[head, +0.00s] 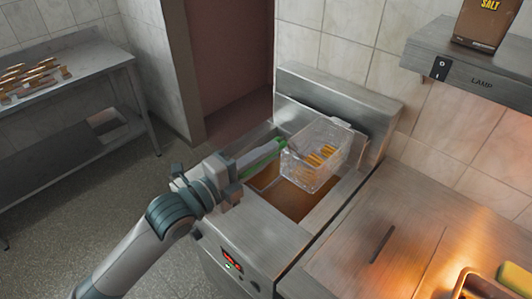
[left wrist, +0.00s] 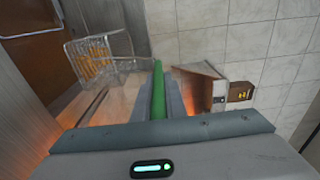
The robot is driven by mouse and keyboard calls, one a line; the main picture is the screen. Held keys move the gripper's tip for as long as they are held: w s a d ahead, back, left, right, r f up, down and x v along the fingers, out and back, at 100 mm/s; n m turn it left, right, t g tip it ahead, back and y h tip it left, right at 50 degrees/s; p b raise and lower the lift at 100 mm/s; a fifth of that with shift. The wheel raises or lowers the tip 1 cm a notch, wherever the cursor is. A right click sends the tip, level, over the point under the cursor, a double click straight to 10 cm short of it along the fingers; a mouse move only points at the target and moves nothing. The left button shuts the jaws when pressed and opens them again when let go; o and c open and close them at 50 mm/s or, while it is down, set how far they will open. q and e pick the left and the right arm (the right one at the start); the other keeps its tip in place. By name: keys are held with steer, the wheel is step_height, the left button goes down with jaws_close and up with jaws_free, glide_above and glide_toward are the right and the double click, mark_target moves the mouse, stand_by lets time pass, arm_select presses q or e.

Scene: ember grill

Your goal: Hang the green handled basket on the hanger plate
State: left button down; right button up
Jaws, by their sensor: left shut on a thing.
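The wire basket (head: 316,160) has a green handle (head: 262,155) and holds several yellow-orange fry-like pieces. It is over the fryer's oil well, near the raised metal plate (head: 310,98) at the fryer's back, which looks like the hanger plate. I cannot tell whether the basket's back edge touches the plate. My left gripper (head: 256,161) is shut on the green handle, at the basket's left. In the left wrist view the green handle (left wrist: 158,92) runs between my fingers, and the basket (left wrist: 98,58) is at upper left.
Brown oil (head: 293,200) fills the fryer well below the basket. A steel counter (head: 365,235) with a glowing warm area is at right. A lamp shelf (head: 475,75) with a salt box (head: 485,22) is on the right wall. A steel table (head: 95,70) stands at left.

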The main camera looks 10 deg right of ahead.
arm_select(q)
steer(key=shift+f, duration=0.15)
steer(key=c, duration=1.7)
jaws_free()
steer(key=shift+f, duration=0.1)
steer(key=shift+s+a, duration=0.1)
steer(key=shift+a, duration=0.1)
steer(key=shift+b+v, duration=3.1)
steer(key=shift+v, duration=5.45)
